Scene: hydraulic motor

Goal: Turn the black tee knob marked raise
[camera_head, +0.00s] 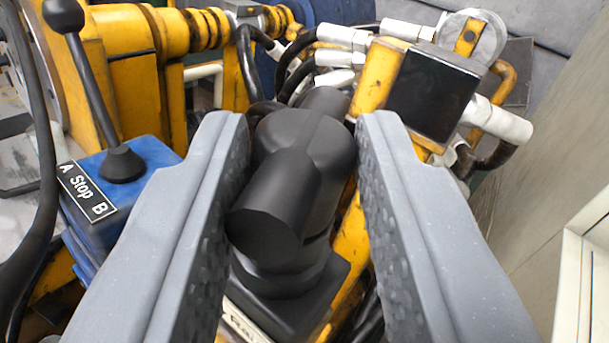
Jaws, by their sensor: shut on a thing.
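The black tee knob (305,160) stands in the middle of the head camera view, its rounded crossbar pointing toward me and away. It sits on a black base with a pale label plate (245,325) below, mostly hidden by the left finger, so its word cannot be read in full. My gripper (310,125) has its two grey fingers on either side of the knob. The fingers are shut on the knob, with their textured pads facing its sides.
A blue box (145,165) with a black lever (90,85) and a plate reading "A Stop B" (87,192) stands at the left. Yellow machinery, black hoses and white fittings (340,35) lie behind. A dark square panel (432,90) is at the upper right.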

